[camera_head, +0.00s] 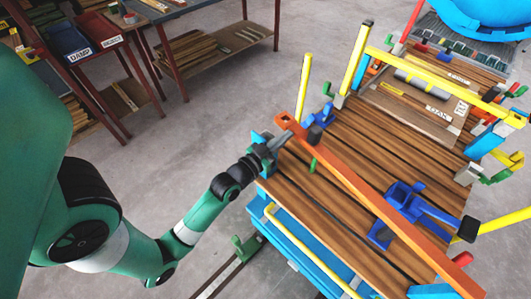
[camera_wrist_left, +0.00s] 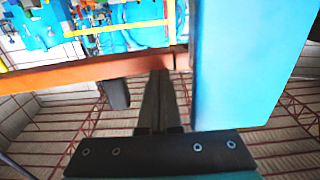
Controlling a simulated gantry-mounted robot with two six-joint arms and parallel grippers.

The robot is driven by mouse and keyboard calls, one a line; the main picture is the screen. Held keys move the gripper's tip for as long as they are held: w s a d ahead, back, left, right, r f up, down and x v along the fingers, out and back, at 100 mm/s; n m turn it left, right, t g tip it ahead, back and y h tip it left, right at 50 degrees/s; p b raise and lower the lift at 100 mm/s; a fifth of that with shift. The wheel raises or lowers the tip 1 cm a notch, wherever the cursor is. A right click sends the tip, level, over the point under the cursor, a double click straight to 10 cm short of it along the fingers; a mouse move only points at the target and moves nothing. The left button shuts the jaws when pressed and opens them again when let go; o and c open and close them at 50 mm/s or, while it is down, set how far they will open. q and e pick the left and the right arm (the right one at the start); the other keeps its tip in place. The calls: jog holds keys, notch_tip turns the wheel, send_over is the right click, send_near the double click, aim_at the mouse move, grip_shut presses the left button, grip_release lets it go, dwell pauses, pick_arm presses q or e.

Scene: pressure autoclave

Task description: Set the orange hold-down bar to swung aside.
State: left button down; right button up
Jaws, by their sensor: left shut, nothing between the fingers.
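The orange hold-down bar (camera_head: 365,190) lies diagonally across the slatted wooden deck (camera_head: 345,125) in the head view. Its far left end carries a small hole and sits beside my left gripper (camera_head: 268,146). In the left wrist view the bar (camera_wrist_left: 75,73) crosses the upper middle. The closed fingers of my left gripper (camera_wrist_left: 160,78) reach up to the bar near its end, empty; I cannot tell whether they touch it. A dark knob (camera_wrist_left: 116,94) hangs below the bar. My right gripper is not in view.
A blue clamp-like fixture (camera_head: 400,205) stands beside the bar on the deck. Yellow posts (camera_head: 303,88) and a yellow crossbar (camera_head: 430,72) rise at the far side. In the left wrist view a large blue block (camera_wrist_left: 235,65) stands close right of the fingers. Open floor lies left.

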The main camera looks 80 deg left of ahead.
pick_arm(q)
jog(key=v, duration=1.1)
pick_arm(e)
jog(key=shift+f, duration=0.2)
pick_arm(q)
jog(key=shift+s, duration=0.1)
